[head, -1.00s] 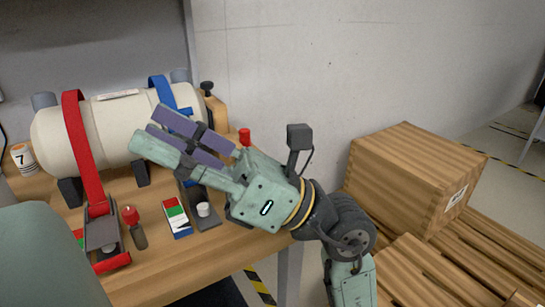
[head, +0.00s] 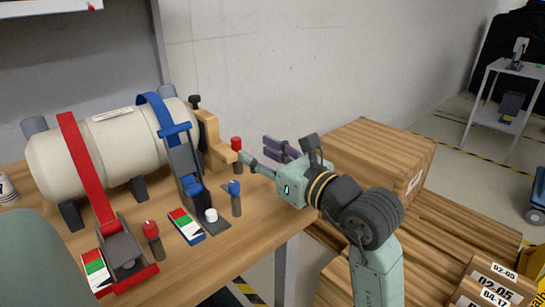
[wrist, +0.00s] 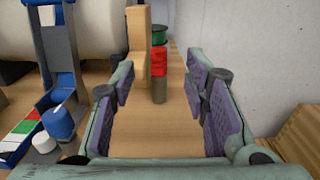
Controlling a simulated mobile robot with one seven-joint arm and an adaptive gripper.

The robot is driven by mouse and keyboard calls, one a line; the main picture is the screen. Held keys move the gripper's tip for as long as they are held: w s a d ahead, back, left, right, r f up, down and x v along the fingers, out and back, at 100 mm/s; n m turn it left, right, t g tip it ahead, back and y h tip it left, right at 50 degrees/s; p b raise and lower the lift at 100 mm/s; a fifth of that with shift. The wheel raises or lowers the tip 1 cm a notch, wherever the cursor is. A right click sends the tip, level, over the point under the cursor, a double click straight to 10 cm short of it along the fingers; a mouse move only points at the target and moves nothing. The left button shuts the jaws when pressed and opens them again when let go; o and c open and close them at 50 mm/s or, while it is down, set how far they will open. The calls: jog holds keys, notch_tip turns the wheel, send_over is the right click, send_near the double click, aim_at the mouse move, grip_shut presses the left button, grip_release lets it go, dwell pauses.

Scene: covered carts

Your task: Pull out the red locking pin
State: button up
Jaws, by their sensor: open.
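A red-capped grey pin (head: 236,144) stands upright on the table beside the wooden block. It also shows in the wrist view (wrist: 159,64), centred ahead between my open jaws, with a green cap behind it. My gripper (head: 258,150) is open and empty at the table's right side, its left fingertip close to this pin in the head view; contact cannot be told. A second red-capped pin (head: 151,236) stands next to the buckle of the red strap (head: 83,165). A blue-capped pin (head: 235,191) stands near the blue strap's buckle (head: 184,172). Which red pin is the locking pin cannot be told.
A cream cylinder (head: 75,150) lies strapped on the wooden table (head: 215,258). A wooden block (head: 212,138) stands at its right end. A wall (head: 270,60) rises behind. A wooden crate (head: 375,150) is right of the table. A coloured card (head: 187,226) lies near a white knob.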

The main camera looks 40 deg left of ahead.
aim_at(239, 142)
jog(key=a, duration=0.2)
jog(key=a+p, duration=0.1)
jog(key=a, duration=0.4)
jog(key=shift+w, duration=0.25)
jog(key=shift+c, duration=0.2)
grip_shut()
dwell(0.5)
